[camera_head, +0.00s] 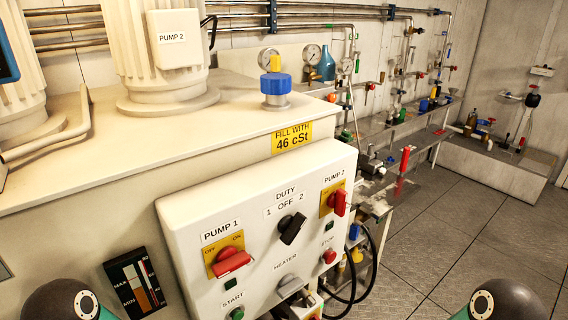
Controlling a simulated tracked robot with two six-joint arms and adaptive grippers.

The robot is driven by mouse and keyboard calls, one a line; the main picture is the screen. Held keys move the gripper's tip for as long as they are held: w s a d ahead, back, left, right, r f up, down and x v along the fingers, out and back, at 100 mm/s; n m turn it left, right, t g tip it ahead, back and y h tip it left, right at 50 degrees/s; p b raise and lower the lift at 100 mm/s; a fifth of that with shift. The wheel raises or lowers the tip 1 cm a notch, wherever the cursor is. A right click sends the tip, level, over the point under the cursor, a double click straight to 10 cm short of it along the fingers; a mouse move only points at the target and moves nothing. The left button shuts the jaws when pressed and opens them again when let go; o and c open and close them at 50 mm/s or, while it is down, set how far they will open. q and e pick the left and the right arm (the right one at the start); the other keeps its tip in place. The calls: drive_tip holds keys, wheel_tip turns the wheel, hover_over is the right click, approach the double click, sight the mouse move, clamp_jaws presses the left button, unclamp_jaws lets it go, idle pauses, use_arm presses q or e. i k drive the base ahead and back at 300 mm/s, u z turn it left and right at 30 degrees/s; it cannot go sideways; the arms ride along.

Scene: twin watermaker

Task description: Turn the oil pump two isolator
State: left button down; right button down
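The pump 2 isolator is a red rotary handle (339,203) on a yellow plate (326,204) at the upper right of the white control panel (188,217), under a "PUMP 2" label. Its handle looks roughly upright; the plate's lettering is too small to read. The pump 1 isolator (231,262) is a similar red handle at the panel's left, lying roughly across its yellow plate, marked OFF and ON. Neither gripper can be made out. Only dark rounded parts of my arms show at the bottom left and bottom right corners.
Between the isolators is a black duty selector (292,229). Below are a grey heater knob (288,282), a green start button (237,313) and a red stop button (329,256). Black cables (371,265) loop right of the panel. The tiled floor (440,225) at right is clear.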

sight(337, 200)
drive_tip(key=z, duration=0.05)
drive_tip(key=k, duration=1.45)
drive_tip(key=u, duration=0.6)
drive_tip(key=i, duration=1)
drive_tip(key=z, duration=0.05)
